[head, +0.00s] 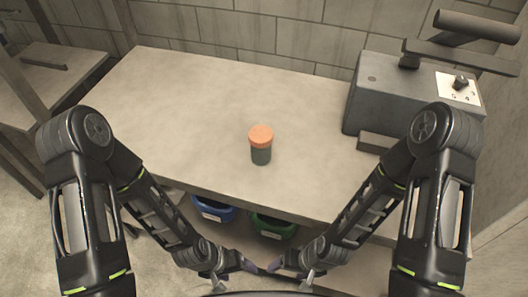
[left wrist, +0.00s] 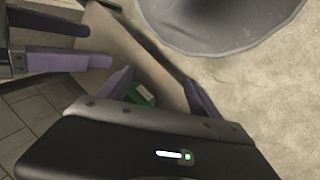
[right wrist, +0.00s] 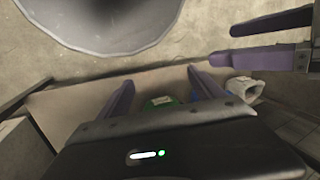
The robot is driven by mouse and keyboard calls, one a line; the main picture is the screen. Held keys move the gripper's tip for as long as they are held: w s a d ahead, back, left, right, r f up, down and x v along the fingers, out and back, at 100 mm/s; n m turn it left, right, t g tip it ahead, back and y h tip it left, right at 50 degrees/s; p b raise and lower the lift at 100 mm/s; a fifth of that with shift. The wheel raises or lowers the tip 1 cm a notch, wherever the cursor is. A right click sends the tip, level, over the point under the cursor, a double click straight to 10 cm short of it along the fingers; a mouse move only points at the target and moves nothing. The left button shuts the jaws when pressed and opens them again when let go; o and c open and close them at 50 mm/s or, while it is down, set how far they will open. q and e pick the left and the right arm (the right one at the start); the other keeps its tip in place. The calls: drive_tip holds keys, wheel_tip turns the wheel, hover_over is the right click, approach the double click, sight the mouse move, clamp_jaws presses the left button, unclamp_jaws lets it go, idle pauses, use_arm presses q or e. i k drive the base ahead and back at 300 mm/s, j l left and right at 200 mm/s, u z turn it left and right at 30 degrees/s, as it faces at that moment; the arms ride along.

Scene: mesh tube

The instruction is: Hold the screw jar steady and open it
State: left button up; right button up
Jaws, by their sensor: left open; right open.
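The screw jar (head: 261,146) stands upright on the table (head: 190,110), with an orange lid on a dark green body. It is near the table's front edge, about the middle. My left gripper (head: 250,266) is low in front of the table, apart from the jar; its purple fingers stand open in the left wrist view (left wrist: 160,90). My right gripper (head: 274,267) is close beside it, also open and empty, with its fingers apart in the right wrist view (right wrist: 205,85). The jar is not visible in either wrist view.
A dark grey machine (head: 400,105) with a lever and dial stands at the table's right end. A blue bin (head: 213,209) and a green bin (head: 273,227) sit below the front edge. The tabletop left of the jar is clear. A block wall stands behind.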

sight(260, 157)
drive_tip(key=z, duration=1.85)
drive_tip(key=k, duration=0.9)
drive_tip(key=k+l, duration=0.2)
drive_tip(key=i+j, duration=0.2)
